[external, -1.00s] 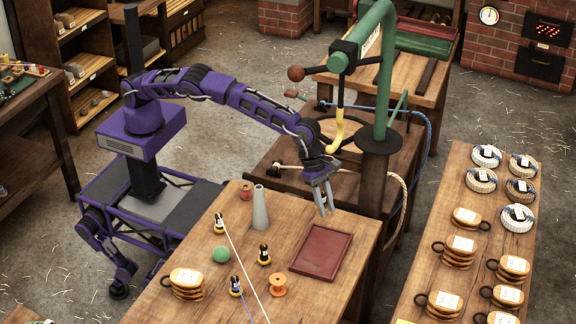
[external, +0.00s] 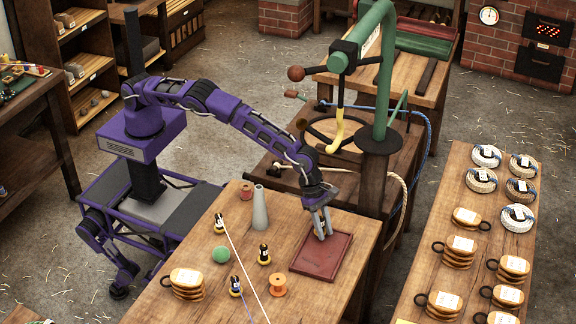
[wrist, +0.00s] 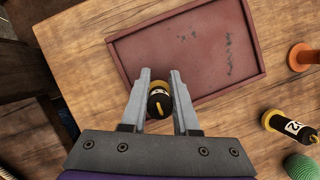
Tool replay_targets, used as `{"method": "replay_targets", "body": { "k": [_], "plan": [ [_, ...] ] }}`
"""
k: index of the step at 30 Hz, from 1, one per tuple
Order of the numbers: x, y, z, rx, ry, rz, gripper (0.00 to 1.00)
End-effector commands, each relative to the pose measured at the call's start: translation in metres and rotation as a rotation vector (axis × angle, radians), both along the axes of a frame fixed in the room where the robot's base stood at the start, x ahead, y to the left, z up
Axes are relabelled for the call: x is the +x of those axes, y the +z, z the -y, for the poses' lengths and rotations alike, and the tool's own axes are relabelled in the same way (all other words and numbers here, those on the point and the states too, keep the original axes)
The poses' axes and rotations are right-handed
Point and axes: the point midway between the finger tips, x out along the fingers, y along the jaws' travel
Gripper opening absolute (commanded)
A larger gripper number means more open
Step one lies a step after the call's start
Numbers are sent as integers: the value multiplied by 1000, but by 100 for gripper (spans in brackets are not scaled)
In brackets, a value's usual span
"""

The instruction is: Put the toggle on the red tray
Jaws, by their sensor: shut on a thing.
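The red tray (external: 322,264) lies flat on the wooden bench, and its bare floor shows in the wrist view (wrist: 205,50). My gripper (external: 322,236) is at the tray's far edge in the external view. In the wrist view my gripper (wrist: 160,75) is shut on a small black-and-yellow toggle (wrist: 158,103) with a pale band, held between the fingers beside the tray's rim. The fingers largely hide the toggle in the external view. I cannot tell its exact height above the tray.
Similar black-and-yellow pieces (external: 264,256) stand on the bench left of the tray, with an orange spool (external: 278,285), a green ball (external: 221,254) and a grey cone (external: 260,208). A white cord (external: 247,268) crosses the bench. The tray looks empty.

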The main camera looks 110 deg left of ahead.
Motion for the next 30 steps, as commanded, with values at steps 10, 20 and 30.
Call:
{"method": "replay_targets", "body": {
  "k": [10, 20, 30],
  "plan": [
    [0, -1, 0, 0, 0, 0, 59],
    [-3, 14, -2, -1, 0, 2, 59],
    [-28, 77, -12, 0, 0, 1, 59]
  ]
}}
